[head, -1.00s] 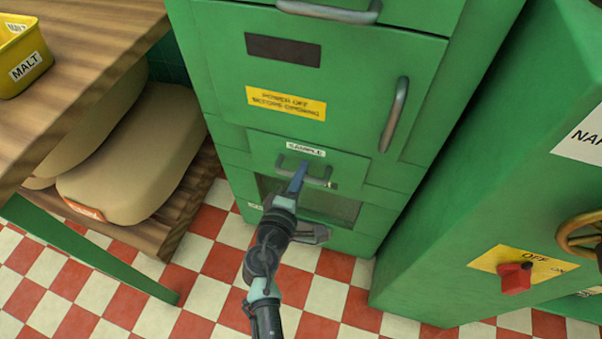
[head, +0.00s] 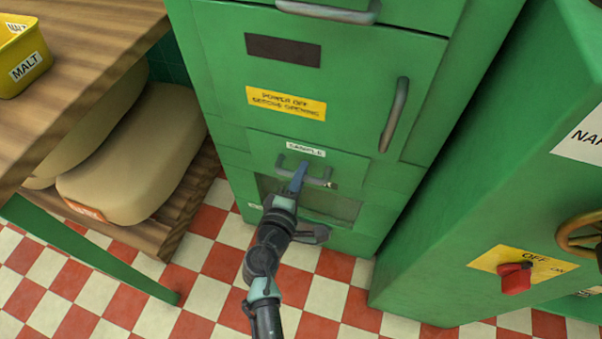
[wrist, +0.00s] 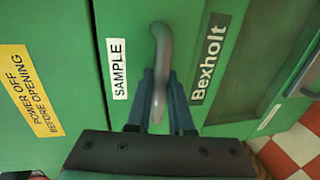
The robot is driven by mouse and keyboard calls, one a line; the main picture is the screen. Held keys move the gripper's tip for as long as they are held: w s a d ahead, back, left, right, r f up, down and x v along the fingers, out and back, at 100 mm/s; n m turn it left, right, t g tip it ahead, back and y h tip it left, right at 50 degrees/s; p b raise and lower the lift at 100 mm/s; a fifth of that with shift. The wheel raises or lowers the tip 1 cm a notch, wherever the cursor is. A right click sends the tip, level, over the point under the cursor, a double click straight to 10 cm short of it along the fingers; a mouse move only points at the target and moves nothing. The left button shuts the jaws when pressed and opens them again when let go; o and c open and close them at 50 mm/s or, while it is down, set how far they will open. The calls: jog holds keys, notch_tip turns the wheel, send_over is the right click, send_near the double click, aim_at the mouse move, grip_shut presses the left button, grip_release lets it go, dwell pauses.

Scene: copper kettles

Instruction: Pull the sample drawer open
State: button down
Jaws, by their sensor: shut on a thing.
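The sample drawer (head: 340,164) is a green front low in the green cabinet, with a white SAMPLE label (head: 306,149) and a grey bar handle (head: 318,181). Its front looks flush with the cabinet. My gripper (head: 299,175) reaches the handle from below. In the wrist view my gripper (wrist: 160,90) has one finger on each side of the grey handle (wrist: 161,60) and is shut on it. The SAMPLE label (wrist: 117,69) is left of the fingers and a Bexholt plate (wrist: 212,57) is right of them. My arm hides part of the cabinet below the drawer.
Above the drawer is a door with a vertical handle (head: 394,114) and a yellow warning label (head: 286,103). A green machine with a red switch (head: 515,278) stands at right. A wooden table (head: 75,75) and sacks (head: 130,160) are at left. The checkered floor (head: 215,290) in front is clear.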

jog(key=shift+s, duration=0.1)
jog(key=f+v, duration=0.1)
jog(key=v, duration=0.7)
jog(key=f+v, duration=0.2)
jog(key=v, duration=0.7)
jog(key=shift+s+a+f, duration=0.2)
jog(key=shift+s+f, duration=0.1)
jog(key=shift+s, duration=0.2)
jog(key=c, duration=1.1)
grip_release()
jog(key=p+v, duration=0.2)
jog(key=v, duration=1.1)
